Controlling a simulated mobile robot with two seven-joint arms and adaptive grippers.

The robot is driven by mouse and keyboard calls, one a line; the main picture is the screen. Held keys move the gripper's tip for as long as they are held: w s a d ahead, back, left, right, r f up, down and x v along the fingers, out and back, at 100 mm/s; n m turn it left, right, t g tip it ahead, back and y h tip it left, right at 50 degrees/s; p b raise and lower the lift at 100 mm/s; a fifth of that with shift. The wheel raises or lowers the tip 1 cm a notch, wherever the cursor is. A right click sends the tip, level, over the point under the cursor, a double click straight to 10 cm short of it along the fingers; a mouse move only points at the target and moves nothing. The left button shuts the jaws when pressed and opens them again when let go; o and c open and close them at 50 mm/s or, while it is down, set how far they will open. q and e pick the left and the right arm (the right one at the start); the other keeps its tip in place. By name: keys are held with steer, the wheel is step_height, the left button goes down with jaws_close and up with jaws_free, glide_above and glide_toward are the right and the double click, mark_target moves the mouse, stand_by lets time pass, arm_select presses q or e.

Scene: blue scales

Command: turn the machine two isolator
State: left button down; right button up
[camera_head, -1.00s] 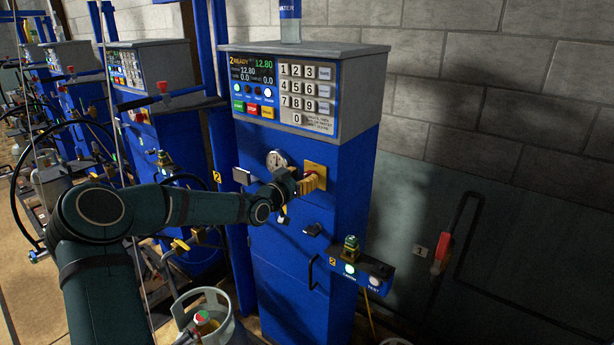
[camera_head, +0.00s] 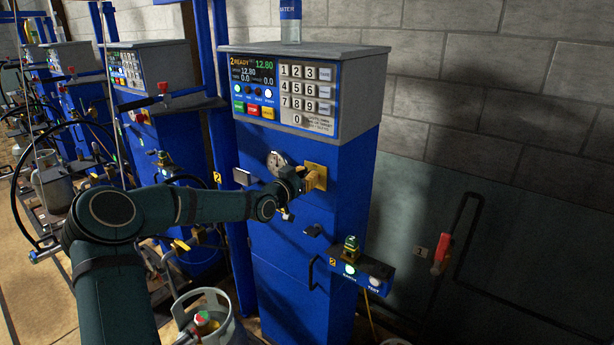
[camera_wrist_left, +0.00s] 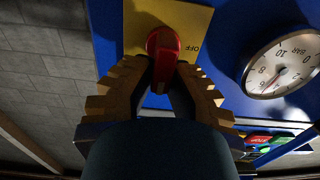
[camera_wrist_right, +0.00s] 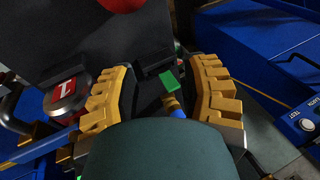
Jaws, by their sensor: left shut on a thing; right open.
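The isolator is a red knob (camera_wrist_left: 163,42) on a yellow plate (camera_wrist_left: 190,22) marked OFF, on the blue front of machine two (camera_head: 300,230). In the head view the yellow plate (camera_head: 315,176) shows right of the round gauge, with the knob hidden by my gripper. My left gripper (camera_head: 302,180) reaches in from the left, its fingers closed around the knob. It also shows in the left wrist view (camera_wrist_left: 163,75), with a finger on each side of the knob. My right gripper (camera_wrist_right: 163,85) is open and out of the head view; a small green block (camera_wrist_right: 168,80) shows between its fingers.
A round pressure gauge (camera_wrist_left: 284,64) sits beside the plate. Above are the display and keypad (camera_head: 305,95). A small blue button box (camera_head: 360,275) juts out lower right. A gas cylinder (camera_head: 210,310) stands in front. A bottle (camera_head: 290,22) stands on top.

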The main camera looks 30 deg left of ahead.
arm_select(q)
steer(key=n, duration=0.4)
steer(key=a+n+p, duration=0.1)
steer(key=n, duration=0.2)
steer(key=shift+w+a+f+n, duration=0.1)
steer(key=shift+f+n, duration=0.05)
steer(key=shift+n, duration=0.25)
arm_select(e)
steer(key=shift+f+b, duration=0.1)
steer(key=shift+b, duration=0.45)
arm_select(q)
steer(key=shift+a+f+n+b, duration=0.1)
steer(key=shift+f+n+b, duration=0.2)
steer(key=shift+n, duration=1.35)
steer(key=shift+a+f+n+b, duration=0.2)
steer(key=shift+n+b, duration=0.15)
steer(key=shift+n, duration=1.35)
steer(key=shift+a+f+n+b, duration=0.1)
steer(key=shift+f+n+b, duration=0.2)
steer(key=shift+n, duration=1.35)
arm_select(e)
steer(key=shift+s+a+f, duration=0.1)
steer(key=shift+s+f, duration=0.1)
steer(key=shift+f, duration=0.3)
steer(key=shift+s+f, duration=0.15)
steer(key=shift+f, duration=0.35)
arm_select(q)
steer(key=shift+d, duration=0.1)
